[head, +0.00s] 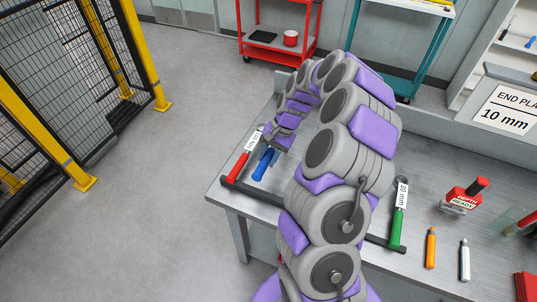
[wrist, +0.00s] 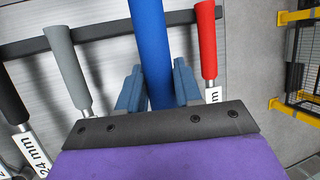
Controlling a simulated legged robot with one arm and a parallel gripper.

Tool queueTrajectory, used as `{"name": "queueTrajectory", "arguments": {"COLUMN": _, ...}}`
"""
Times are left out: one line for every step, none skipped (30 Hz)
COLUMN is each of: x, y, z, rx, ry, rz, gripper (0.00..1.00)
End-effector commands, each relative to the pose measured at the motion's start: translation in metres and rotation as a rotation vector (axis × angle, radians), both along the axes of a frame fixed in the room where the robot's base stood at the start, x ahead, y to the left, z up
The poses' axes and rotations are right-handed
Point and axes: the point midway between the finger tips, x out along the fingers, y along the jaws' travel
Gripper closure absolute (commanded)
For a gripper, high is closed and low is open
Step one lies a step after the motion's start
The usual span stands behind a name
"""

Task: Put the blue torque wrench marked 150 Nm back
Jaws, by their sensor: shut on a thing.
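A tool with a blue handle (head: 264,164) is at the left end of the workbench, beside a red-handled tool (head: 239,167). In the wrist view the blue handle (wrist: 149,40) runs up between the two fingers of my gripper (wrist: 157,88), which is shut on it. In the head view my gripper (head: 272,148) is mostly hidden by my arm. No 150 Nm marking is readable on the blue tool. A dark rack bar (wrist: 100,31) passes behind the handle; I cannot tell whether the tool touches it.
Along the rack bar (head: 380,243) are a grey handle (wrist: 68,65), a black handle (wrist: 10,100) and a green-handled 30 mm tool (head: 397,225).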

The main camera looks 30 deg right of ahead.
Motion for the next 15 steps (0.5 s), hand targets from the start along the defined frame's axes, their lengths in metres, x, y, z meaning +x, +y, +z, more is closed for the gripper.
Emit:
{"name": "queueTrajectory", "arguments": {"x": 0.0, "y": -0.002, "z": 0.0, "rx": 0.001, "ry": 0.0, "rz": -0.001, "gripper": 1.0}}
{"name": "queueTrajectory", "arguments": {"x": 0.0, "y": -0.002, "z": 0.0, "rx": 0.0, "ry": -0.001, "rz": -0.001, "gripper": 1.0}}
{"name": "queueTrajectory", "arguments": {"x": 0.0, "y": -0.002, "z": 0.0, "rx": 0.001, "ry": -0.001, "rz": -0.002, "gripper": 1.0}}
{"name": "queueTrajectory", "arguments": {"x": 0.0, "y": -0.003, "z": 0.0, "rx": 0.001, "ry": -0.001, "rz": -0.001, "gripper": 1.0}}
{"name": "queueTrajectory", "arguments": {"x": 0.0, "y": -0.003, "z": 0.0, "rx": 0.001, "ry": -0.001, "rz": -0.001, "gripper": 1.0}}
{"name": "queueTrajectory", "arguments": {"x": 0.0, "y": -0.003, "z": 0.0, "rx": 0.001, "ry": -0.001, "rz": -0.001, "gripper": 1.0}}
{"name": "queueTrajectory", "arguments": {"x": 0.0, "y": -0.003, "z": 0.001, "rx": 0.002, "ry": -0.002, "rz": -0.001, "gripper": 1.0}}
{"name": "queueTrajectory", "arguments": {"x": 0.0, "y": -0.003, "z": 0.001, "rx": 0.001, "ry": -0.003, "rz": -0.001, "gripper": 1.0}}
{"name": "queueTrajectory", "arguments": {"x": -0.001, "y": -0.002, "z": 0.002, "rx": 0.0, "ry": -0.004, "rz": -0.001, "gripper": 1.0}}
{"name": "queueTrajectory", "arguments": {"x": -0.001, "y": -0.001, "z": 0.003, "rx": 0.0, "ry": -0.006, "rz": -0.001, "gripper": 1.0}}
{"name": "queueTrajectory", "arguments": {"x": -0.001, "y": -0.001, "z": 0.001, "rx": -0.001, "ry": -0.006, "rz": -0.002, "gripper": 1.0}}
{"name": "queueTrajectory", "arguments": {"x": 0.0, "y": -0.001, "z": -0.002, "rx": -0.001, "ry": -0.006, "rz": -0.002, "gripper": 1.0}}
{"name": "queueTrajectory", "arguments": {"x": 0.0, "y": 0.0, "z": -0.004, "rx": -0.001, "ry": -0.006, "rz": -0.002, "gripper": 1.0}}
{"name": "queueTrajectory", "arguments": {"x": 0.0, "y": 0.001, "z": -0.006, "rx": -0.003, "ry": -0.006, "rz": -0.002, "gripper": 1.0}}
{"name": "queueTrajectory", "arguments": {"x": 0.0, "y": 0.001, "z": -0.009, "rx": -0.003, "ry": -0.005, "rz": -0.001, "gripper": 1.0}}
